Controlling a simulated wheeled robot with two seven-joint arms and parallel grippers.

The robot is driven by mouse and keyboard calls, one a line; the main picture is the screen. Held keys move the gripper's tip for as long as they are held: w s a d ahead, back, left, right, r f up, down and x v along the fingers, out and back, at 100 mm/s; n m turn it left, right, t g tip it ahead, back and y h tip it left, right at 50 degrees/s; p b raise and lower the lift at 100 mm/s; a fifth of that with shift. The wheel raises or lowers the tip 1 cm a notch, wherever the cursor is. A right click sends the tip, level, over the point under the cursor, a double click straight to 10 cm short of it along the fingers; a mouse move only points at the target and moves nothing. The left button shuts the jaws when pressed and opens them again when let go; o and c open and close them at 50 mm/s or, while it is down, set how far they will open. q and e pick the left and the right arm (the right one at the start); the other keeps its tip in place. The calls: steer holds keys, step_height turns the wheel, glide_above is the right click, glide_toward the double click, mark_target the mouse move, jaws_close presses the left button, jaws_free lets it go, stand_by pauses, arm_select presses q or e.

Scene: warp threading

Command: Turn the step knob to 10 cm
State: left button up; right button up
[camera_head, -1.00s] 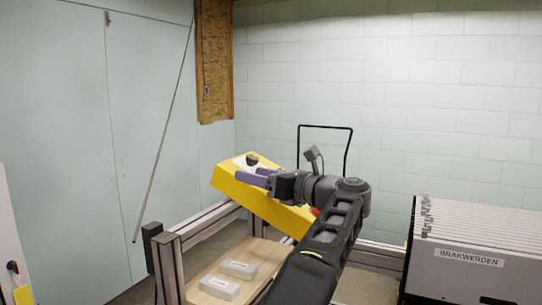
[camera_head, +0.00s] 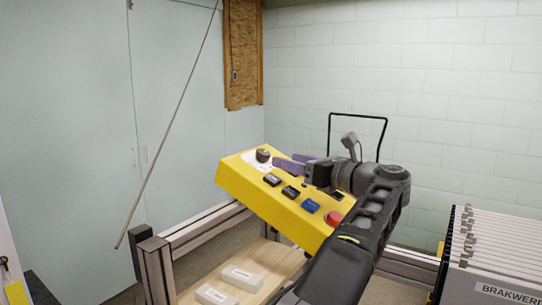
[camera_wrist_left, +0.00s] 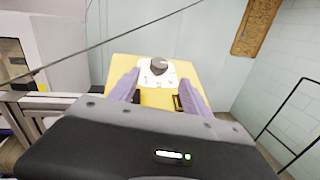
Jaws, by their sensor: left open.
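The step knob (camera_head: 263,155) is a dark round knob on a white dial plate at the far left end of a yellow control box (camera_head: 236,178). It also shows in the left wrist view (camera_wrist_left: 158,66), upright on its white plate; the dial marks are too small to read. My left gripper (camera_head: 285,164) has purple fingers and is open, to the right of the knob and apart from it. In the left wrist view the two fingers (camera_wrist_left: 157,90) are spread, with the knob beyond their tips and between their lines. My right gripper is not in view.
The box also carries black switches (camera_head: 290,192), a blue switch (camera_head: 310,206) and a red button (camera_head: 335,218). Two white blocks (camera_head: 242,276) lie on a wooden board below. Metal rails frame the box. A rack labelled BRAKWERDEN (camera_head: 500,293) stands at right.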

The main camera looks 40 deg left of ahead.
mark_target(267, 154)
arm_select(q)
steer(key=shift+w+a+p, duration=0.15)
steer(key=shift+a+p, duration=0.25)
steer(key=shift+a, duration=0.85)
steer(key=shift+w+a+p, duration=0.2)
steer(key=shift+a+p, duration=0.15)
steer(key=shift+a, duration=0.85)
steer(key=shift+w+a+p, duration=0.15)
steer(key=shift+a+p, duration=0.25)
steer(key=shift+a, duration=0.85)
jaws_close()
